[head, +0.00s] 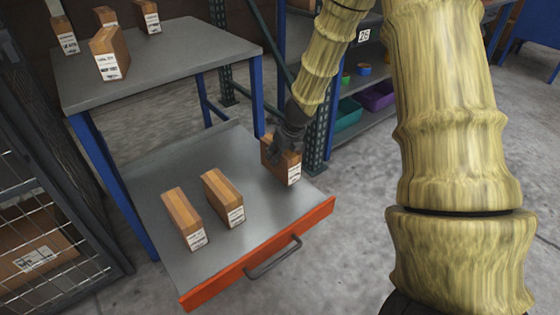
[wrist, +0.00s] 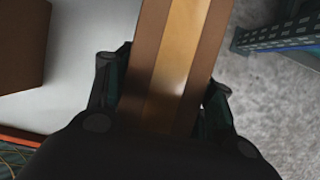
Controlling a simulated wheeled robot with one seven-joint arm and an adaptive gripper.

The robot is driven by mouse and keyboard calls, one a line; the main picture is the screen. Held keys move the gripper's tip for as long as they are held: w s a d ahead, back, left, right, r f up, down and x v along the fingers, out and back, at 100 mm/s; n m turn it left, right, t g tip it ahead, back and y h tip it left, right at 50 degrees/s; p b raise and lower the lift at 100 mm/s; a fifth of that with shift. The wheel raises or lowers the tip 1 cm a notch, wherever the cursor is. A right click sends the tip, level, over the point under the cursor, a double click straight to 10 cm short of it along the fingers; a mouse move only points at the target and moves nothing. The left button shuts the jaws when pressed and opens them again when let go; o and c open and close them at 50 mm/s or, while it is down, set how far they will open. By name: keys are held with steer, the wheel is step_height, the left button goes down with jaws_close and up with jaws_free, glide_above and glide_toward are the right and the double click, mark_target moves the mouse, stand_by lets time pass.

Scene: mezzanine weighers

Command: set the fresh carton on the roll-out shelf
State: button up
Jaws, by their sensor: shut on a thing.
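My gripper (head: 285,142) is shut on a brown carton (head: 290,171) with a lighter tape stripe and a white label. The carton is upright at the right end of the roll-out shelf (head: 235,245); I cannot tell whether its base touches the metal. In the wrist view, the held carton (wrist: 182,60) lies between the two fingers. The shelf is pulled out and has an orange front with a dark handle. Two similar cartons stand on it, a left one (head: 183,215) and a middle one (head: 220,196), both apart from the held one. Label text is too small to read.
A grey table (head: 175,65) with blue legs stands above and behind the shelf, with several cartons on it. A wire cage (head: 45,235) is at the left. A rack with coloured bins (head: 375,97) stands behind. The shelf's front right is clear.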

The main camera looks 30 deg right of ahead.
mark_target(289, 152)
steer(key=shift+w+d, duration=0.15)
steer(key=shift+w, duration=0.05)
steer(key=shift+f+b, duration=1.15)
steer(key=shift+f, duration=0.6)
steer(key=shift+f, duration=0.1)
steer(key=o, duration=1.4)
steer(key=shift+c, duration=0.2)
steer(key=p+v, duration=0.4)
steer(key=v, duration=0.7)
steer(key=shift+p, duration=0.35)
steer(key=shift+s+r, duration=0.3)
steer(key=shift+r, duration=0.3)
